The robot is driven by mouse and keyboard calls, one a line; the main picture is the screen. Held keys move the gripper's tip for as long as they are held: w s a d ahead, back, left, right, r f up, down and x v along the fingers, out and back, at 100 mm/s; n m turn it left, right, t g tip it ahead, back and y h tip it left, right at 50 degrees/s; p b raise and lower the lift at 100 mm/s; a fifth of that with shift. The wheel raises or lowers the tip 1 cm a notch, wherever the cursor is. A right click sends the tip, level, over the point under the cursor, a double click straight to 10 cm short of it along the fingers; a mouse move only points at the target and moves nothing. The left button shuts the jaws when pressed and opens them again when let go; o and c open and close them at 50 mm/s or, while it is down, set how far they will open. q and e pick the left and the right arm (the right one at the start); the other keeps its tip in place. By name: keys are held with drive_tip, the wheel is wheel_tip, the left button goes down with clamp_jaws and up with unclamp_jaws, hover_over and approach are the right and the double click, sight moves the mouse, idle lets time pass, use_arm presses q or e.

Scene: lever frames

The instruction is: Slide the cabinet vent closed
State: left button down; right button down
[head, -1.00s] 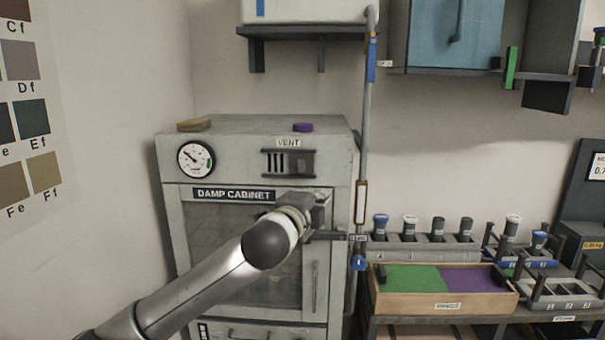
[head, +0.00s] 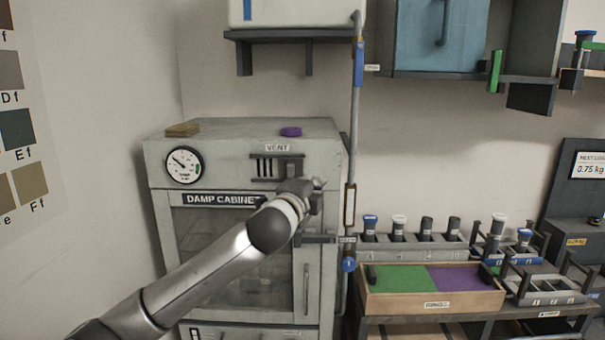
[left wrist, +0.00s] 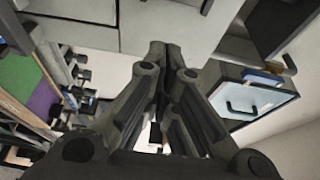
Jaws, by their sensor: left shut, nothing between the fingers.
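The damp cabinet (head: 160,225) is a pale grey box with a gauge on its upper front. Its vent (head: 265,168), under a VENT label, is a dark framed grille with upright slots showing at its left and a dark slide part (head: 291,167) at its right. My left gripper (head: 314,187) is just below and right of the vent, in front of the cabinet's upper right; whether it touches cannot be told. In the left wrist view its fingers (left wrist: 172,62) are shut together with nothing between them. My right gripper is out of view.
A vertical pipe (head: 353,130) with a blue valve handle runs close beside the cabinet's right side. A bench with a green and purple tray (head: 430,304) stands right. A purple disc (head: 291,132) and a tan block (head: 183,130) lie on the cabinet.

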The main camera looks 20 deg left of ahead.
sight(290, 170)
use_arm(q)
drive_tip(key=w, duration=0.2)
drive_tip(key=w+p, duration=0.1)
drive_tip(key=w, duration=0.1)
drive_tip(key=shift+w+r+p, duration=0.2)
drive_tip(key=shift+w+p, duration=0.1)
drive_tip(key=shift+w, duration=0.05)
drive_tip(key=a, duration=0.1)
drive_tip(key=s+a+p, duration=0.1)
drive_tip(key=a, duration=0.1)
drive_tip(key=shift+a+f, duration=0.1)
drive_tip(key=shift+a, duration=0.05)
drive_tip(key=shift+s+a, duration=0.15)
drive_tip(key=shift+a, duration=0.1)
drive_tip(key=shift+d+f, duration=0.1)
drive_tip(key=shift+d, duration=0.05)
